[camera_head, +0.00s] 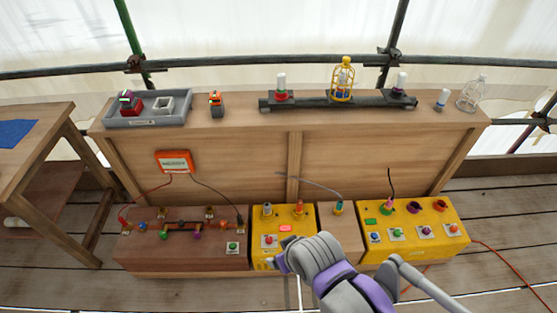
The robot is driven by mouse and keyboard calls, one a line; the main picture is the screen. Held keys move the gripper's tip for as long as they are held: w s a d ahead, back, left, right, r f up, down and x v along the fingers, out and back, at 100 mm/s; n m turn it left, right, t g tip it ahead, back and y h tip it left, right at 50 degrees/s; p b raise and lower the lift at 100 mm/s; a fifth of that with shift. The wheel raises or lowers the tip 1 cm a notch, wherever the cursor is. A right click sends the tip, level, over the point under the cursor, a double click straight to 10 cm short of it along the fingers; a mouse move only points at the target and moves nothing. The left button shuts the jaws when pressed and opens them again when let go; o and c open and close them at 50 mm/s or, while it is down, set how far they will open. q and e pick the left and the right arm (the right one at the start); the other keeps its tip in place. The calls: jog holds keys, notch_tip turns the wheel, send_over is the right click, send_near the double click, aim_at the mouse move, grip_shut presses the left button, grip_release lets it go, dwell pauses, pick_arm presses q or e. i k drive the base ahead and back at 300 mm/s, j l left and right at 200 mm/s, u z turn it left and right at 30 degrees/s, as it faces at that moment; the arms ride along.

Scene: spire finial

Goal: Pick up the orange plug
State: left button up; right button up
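An orange plug-like piece (299,208) stands upright at the top right of the smaller yellow box (262,228). A grey-tipped piece (267,209) stands to its left. My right gripper (282,259) comes in from the lower right, in front of the lower part of this box. It is below the orange piece and apart from it in the picture. The grey and purple arm hides its fingertips, so its opening does not show. My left gripper is not in view.
A wooden block with a teal plug (338,208) and a grey wire stands to the right. Beyond it is a larger yellow box (412,243) with coloured buttons. A brown panel (180,251) with wires stands left. A grey tray (147,121) sits on the ledge behind.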

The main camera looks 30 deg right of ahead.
aim_at(298, 211)
jog(key=z, duration=1.3)
